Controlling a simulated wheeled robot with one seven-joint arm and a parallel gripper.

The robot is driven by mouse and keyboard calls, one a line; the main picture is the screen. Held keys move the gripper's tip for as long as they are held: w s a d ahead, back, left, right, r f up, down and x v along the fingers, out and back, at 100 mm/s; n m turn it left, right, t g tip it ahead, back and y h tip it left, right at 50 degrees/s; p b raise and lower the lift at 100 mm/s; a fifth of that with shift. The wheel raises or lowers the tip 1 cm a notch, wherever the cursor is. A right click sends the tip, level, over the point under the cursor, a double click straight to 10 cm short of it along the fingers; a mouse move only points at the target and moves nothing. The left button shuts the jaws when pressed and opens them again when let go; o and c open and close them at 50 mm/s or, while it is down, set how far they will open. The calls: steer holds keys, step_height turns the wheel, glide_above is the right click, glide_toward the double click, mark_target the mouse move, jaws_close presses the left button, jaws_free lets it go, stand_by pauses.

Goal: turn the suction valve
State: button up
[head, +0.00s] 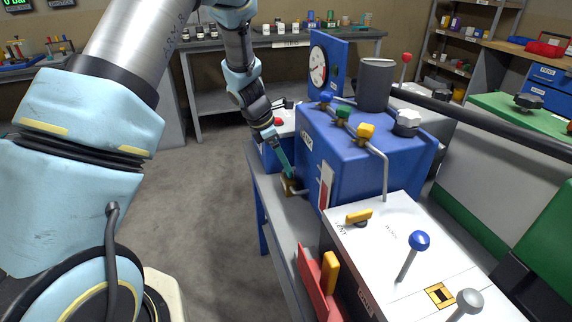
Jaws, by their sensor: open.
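A blue machine housing (372,150) stands on a grey bench. A small brass fitting (291,187) with a short pipe sticks out of its left side, low down. My gripper (287,172) reaches down beside the housing, its teal fingers just above the brass fitting. The fingers look narrow and overlap the fitting in the picture; I cannot tell whether they touch it. The gripper is open. Small valves with blue (327,96), dark green and yellow (365,131) handles sit on top of the housing. No label that I can read marks which one is the suction valve.
A gauge panel (318,68) and a dark cylinder (376,84) rise above the housing. A white panel (395,250) with a yellow lever (358,216) and a blue-knobbed lever (419,240) is in front. The floor (215,220) left is clear.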

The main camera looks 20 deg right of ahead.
mark_target(286, 174)
steer(key=shift+x, duration=1.95)
steer(key=shift+c, duration=0.4)
steer(key=c, duration=1.3)
